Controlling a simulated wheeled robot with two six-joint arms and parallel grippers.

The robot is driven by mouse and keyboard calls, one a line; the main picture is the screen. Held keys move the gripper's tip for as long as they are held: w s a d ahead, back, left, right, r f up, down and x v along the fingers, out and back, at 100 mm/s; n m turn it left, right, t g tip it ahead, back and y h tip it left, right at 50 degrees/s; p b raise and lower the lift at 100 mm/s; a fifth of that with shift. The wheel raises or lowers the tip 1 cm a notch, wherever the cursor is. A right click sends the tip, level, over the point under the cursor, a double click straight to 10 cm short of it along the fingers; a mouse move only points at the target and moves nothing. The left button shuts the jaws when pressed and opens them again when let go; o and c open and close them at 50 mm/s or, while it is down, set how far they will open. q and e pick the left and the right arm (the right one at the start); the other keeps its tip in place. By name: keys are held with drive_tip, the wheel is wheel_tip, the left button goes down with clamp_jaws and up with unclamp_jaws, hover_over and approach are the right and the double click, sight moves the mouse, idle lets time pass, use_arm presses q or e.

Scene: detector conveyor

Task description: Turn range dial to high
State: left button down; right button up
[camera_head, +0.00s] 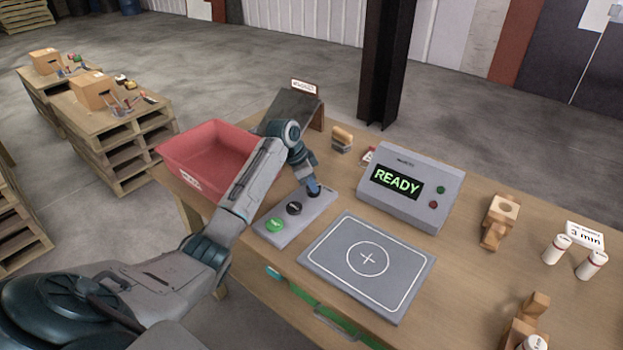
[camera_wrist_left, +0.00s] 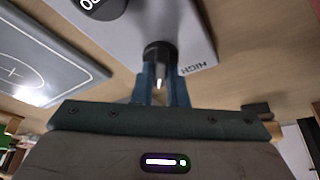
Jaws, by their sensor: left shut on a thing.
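The grey control panel (camera_head: 285,232) lies on the table left of the square pad. My left gripper (camera_head: 313,191) reaches down to its far end and is shut on a dark dial. In the left wrist view the dial (camera_wrist_left: 158,48) sits between the two fingers (camera_wrist_left: 160,90). A white mark on it points toward the gripper's body. The label HIGH (camera_wrist_left: 190,69) is printed on the panel just right of the dial. The dial is mostly hidden in the head view. My right gripper is not in view.
A black round control (camera_head: 294,208) and a green button (camera_head: 275,225) are on the same panel. A red bin (camera_head: 185,160) stands to the left. The detector box (camera_head: 415,205) shows READY. The marked pad (camera_head: 340,290) is empty. Wooden blocks (camera_head: 497,220) stand right.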

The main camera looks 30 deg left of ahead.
use_arm(q)
drive_tip(key=n+y+p, duration=0.1)
drive_tip(key=n+p, duration=0.2)
drive_tip(key=p, duration=0.1)
drive_tip(key=n+y+p, duration=0.1)
drive_tip(key=n+p, duration=0.3)
drive_tip(key=n+t+y+p, duration=0.1)
drive_tip(key=n+y+p, duration=0.1)
drive_tip(key=p, duration=0.3)
drive_tip(key=shift+d+r+n, duration=0.25)
drive_tip(key=shift+r+n, duration=0.15)
drive_tip(key=shift+n, duration=0.5)
drive_tip(key=shift+f+n+y+p, duration=0.1)
drive_tip(key=shift+n+y+p, duration=0.3)
drive_tip(key=shift+n+p, duration=0.65)
drive_tip(key=shift+w+d+f+n+g+y+p, duration=0.1)
drive_tip(key=shift+n+g+y+p, duration=0.3)
drive_tip(key=shift+n, duration=1.35)
drive_tip(key=c, duration=1.4)
unclamp_jaws()
drive_tip(key=shift+f, duration=0.1)
drive_tip(key=shift+c, duration=0.2)
drive_tip(key=b+v, duration=0.3)
drive_tip(key=v, duration=0.8)
drive_tip(key=shift+d, duration=0.2)
